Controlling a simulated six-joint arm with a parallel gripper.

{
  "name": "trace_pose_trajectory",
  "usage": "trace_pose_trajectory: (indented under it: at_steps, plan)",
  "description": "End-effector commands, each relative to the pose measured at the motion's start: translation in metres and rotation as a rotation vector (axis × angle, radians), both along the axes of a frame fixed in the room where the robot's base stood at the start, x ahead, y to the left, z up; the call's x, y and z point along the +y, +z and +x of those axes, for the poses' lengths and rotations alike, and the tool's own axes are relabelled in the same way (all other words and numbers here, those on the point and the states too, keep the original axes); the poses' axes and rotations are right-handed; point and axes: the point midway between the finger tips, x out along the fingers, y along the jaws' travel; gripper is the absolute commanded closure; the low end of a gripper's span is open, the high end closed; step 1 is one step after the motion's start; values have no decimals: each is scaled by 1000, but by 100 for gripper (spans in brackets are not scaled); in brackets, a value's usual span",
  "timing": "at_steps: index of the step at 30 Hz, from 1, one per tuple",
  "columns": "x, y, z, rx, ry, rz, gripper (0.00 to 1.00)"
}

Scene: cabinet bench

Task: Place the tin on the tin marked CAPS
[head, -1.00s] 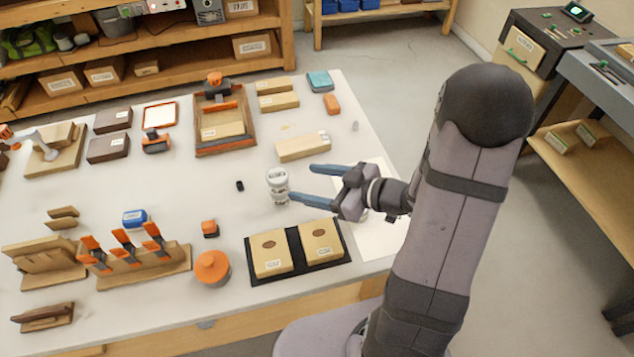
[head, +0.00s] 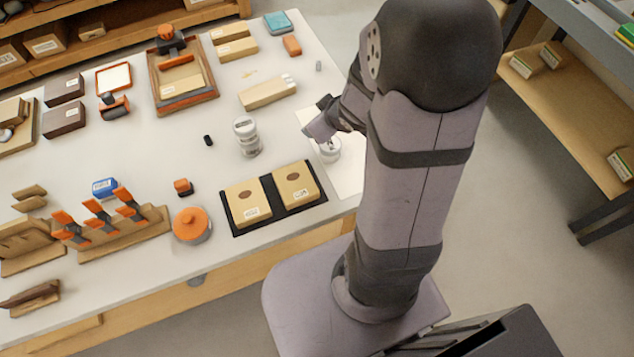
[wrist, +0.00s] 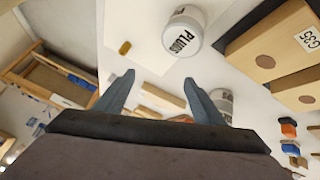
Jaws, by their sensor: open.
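A white tin with a grey lid (head: 329,151) stands on a white sheet at the bench's right, partly behind my arm. In the wrist view a tin marked PLUGS (wrist: 181,34) lies beyond my fingertips, not between them. Left of the sheet in the head view are what look like two white tins, one on the other (head: 247,137); their labels are unreadable. Part of a tin (wrist: 223,100) shows behind a finger in the wrist view. I cannot read CAPS anywhere. My gripper (wrist: 158,78) is open and empty; its fingers are mostly hidden in the head view.
The white sheet (head: 347,178) lies near the right edge. A black tray (head: 238,228) with two wooden blocks is in front of the tins. A wooden block (head: 267,92) lies behind them. An orange-lidded pot (head: 191,226) stands left. A small black piece (head: 208,140) lies on clear bench.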

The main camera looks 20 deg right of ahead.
Motion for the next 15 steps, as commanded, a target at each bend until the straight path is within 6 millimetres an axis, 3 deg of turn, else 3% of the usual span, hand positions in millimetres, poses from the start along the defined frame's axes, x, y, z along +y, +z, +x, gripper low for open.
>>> trace_pose_trajectory:
  at_steps: [5, 15]
  plan:
    - [2, 1, -44, 187, -181, -23, 37]
    - [63, 6, -144, 552, -352, 99, 37]
